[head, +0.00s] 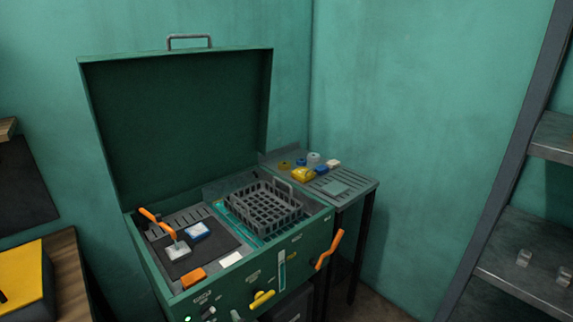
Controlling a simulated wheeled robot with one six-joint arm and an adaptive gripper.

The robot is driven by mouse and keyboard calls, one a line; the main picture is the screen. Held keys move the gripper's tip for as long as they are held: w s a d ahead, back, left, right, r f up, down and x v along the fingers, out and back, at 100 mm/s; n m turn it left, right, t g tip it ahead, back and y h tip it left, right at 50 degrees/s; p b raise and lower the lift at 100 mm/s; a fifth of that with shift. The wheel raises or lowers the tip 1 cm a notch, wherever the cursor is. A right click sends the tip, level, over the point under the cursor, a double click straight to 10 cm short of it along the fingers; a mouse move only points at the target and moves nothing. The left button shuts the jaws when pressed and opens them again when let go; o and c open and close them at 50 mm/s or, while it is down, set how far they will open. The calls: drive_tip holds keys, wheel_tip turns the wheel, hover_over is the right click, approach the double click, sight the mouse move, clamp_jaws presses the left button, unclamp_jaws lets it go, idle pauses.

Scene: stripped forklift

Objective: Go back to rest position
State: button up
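My gripper and arm do not show in the head view, the only view given. A green machine cabinet (240,295) stands in the corner with its lid (185,125) raised upright. A dark wire basket (264,208) sits in the right part of its open top, over a teal area. On a dark mat (215,245) at the left lie a blue and white block (197,231) and a pale grey block (177,252). An orange-handled lever (157,222) reaches over the mat.
A side table (362,184) at the right holds several small items, including a yellow one (302,174). An orange handle (329,249) sticks out from the cabinet's front right. Metal shelving (520,250) stands at the right, a wooden bench (66,265) at the left.

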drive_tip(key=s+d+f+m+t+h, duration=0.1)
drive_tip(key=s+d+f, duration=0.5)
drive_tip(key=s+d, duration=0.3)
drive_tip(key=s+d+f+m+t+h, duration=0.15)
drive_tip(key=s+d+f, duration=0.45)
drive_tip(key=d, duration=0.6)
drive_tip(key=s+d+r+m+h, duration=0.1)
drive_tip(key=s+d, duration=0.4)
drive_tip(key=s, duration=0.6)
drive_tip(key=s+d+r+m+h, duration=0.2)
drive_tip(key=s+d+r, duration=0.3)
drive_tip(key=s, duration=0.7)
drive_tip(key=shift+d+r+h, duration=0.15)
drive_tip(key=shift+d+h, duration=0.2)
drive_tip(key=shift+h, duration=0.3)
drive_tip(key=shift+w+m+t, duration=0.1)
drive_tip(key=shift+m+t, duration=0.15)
